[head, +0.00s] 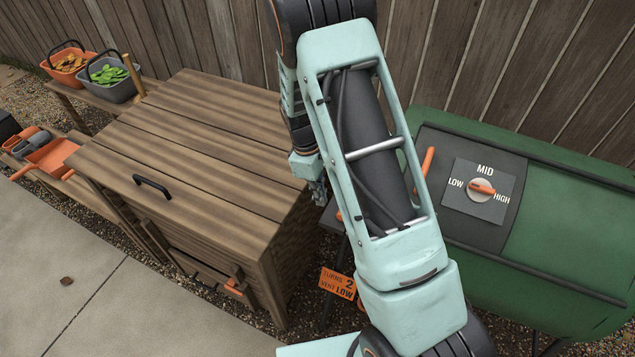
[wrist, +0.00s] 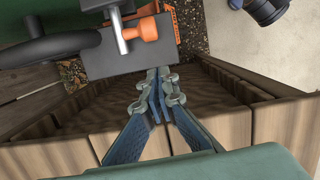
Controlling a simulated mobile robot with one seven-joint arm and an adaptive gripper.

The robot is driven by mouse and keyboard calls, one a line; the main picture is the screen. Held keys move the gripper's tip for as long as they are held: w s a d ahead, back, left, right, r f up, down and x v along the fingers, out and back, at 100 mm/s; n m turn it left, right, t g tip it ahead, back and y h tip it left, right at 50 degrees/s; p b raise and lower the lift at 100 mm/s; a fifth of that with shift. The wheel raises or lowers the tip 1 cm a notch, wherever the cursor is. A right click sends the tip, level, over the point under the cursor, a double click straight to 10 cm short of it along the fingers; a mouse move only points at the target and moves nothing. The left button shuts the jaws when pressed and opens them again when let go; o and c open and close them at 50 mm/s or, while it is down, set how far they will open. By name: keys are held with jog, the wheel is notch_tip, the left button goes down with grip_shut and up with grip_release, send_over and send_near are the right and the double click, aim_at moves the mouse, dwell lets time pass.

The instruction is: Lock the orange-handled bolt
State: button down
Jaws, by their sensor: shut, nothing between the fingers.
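In the wrist view an orange handle (wrist: 142,29) sits on a metal rod against a grey plate (wrist: 128,60), close to the green drum; it looks like the bolt. The bolt's locked or unlocked position cannot be told. My gripper (wrist: 160,92) is shut and empty, below the plate in the picture and apart from the handle. In the head view my gripper (head: 319,190) is beside the wooden bin's right edge, partly hidden by my arm. A small orange part (head: 339,215) shows there beside my arm, mostly hidden.
The slatted wooden bin (head: 190,130) has a black lid handle (head: 152,184) and an orange-tipped part (head: 234,288) low in front. The green drum (head: 560,240) has a vent dial (head: 481,189) and an orange lever (head: 428,160). A sign (head: 338,283) hangs below.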

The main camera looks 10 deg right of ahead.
jog(key=shift+s+d+f, duration=0.4)
jog(key=shift+s+d, duration=0.05)
jog(key=shift+d, duration=0.3)
jog(key=shift+s+d+f, duration=0.35)
jog(key=shift+s+d, duration=0.1)
jog(key=shift+d, duration=0.3)
jog(key=shift+s+d+f, duration=0.25)
jog(key=shift+s+d, duration=0.5)
jog(key=shift+d, duration=0.15)
jog(key=w+a+r, duration=0.1)
jog(key=a, duration=0.1)
jog(key=w+a+r+p, duration=0.1)
jog(key=w+a+r, duration=0.1)
jog(key=shift+r, duration=0.3)
notch_tip(320, 180, up, 8)
jog(key=a, duration=0.1)
jog(key=shift+w+a+r, duration=0.15)
jog(key=shift+w+r, duration=0.1)
jog(key=shift+w, duration=0.1)
